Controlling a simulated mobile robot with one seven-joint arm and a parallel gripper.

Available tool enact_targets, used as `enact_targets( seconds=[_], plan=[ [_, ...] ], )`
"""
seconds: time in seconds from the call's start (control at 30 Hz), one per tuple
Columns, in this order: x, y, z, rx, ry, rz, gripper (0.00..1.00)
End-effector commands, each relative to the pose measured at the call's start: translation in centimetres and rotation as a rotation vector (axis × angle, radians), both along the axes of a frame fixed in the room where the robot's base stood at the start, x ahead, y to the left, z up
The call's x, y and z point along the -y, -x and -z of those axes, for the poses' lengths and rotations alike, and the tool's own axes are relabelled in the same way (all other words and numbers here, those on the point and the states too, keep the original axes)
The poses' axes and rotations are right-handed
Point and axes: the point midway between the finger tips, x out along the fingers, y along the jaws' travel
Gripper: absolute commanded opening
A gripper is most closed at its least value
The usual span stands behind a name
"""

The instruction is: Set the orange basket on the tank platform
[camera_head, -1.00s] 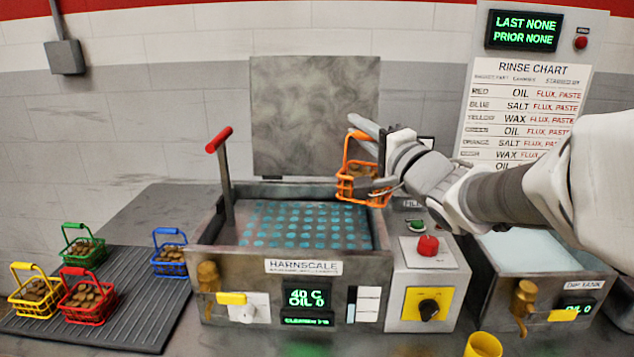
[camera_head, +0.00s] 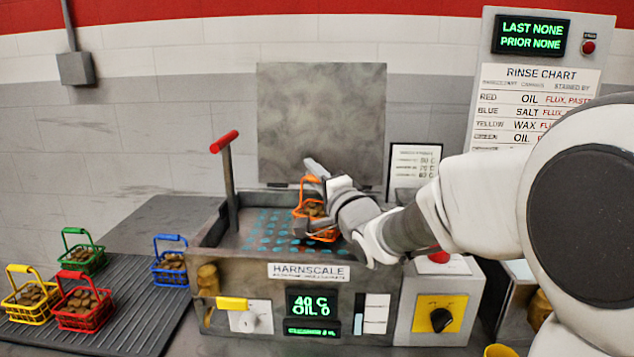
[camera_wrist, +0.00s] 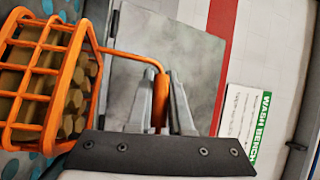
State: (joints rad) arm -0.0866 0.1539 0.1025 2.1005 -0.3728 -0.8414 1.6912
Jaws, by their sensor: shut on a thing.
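The orange basket (camera_head: 312,210) holds brown pieces and hangs from my gripper (camera_head: 315,177) over the Harnscale tank. In the wrist view my gripper (camera_wrist: 160,100) is shut on the handle of the orange basket (camera_wrist: 45,75), and the basket hangs to the left in that picture. The tank platform (camera_head: 268,232), a plate with blue-green dots, lies inside the tank below the basket. I cannot tell whether the basket touches it. My arm hides the tank's right side.
A red-topped lever (camera_head: 229,180) stands at the tank's left. The raised lid (camera_head: 322,115) is behind. Red (camera_head: 84,308), yellow (camera_head: 30,300), green (camera_head: 83,252) and blue (camera_head: 170,266) baskets stand on the ribbed mat (camera_head: 125,320) at left. A control box (camera_head: 436,310) is right of the tank.

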Motion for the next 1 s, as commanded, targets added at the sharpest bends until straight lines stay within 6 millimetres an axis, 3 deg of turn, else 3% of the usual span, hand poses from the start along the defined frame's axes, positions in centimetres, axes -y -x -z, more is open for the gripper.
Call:
enact_targets(
  seconds=[0.43,0.47,0.63,1.0],
  plan=[
    [0.01,0.02,1.11,0.006,-0.002,0.0,0.0],
    [0.01,0.02,1.28,0.002,-0.001,0.0,0.2],
    [0.01,0.03,1.17,0.002,-0.001,0.0,0.48],
    [0.0,0.03,0.68,0.002,-0.001,0.0,0.48]
  ],
)
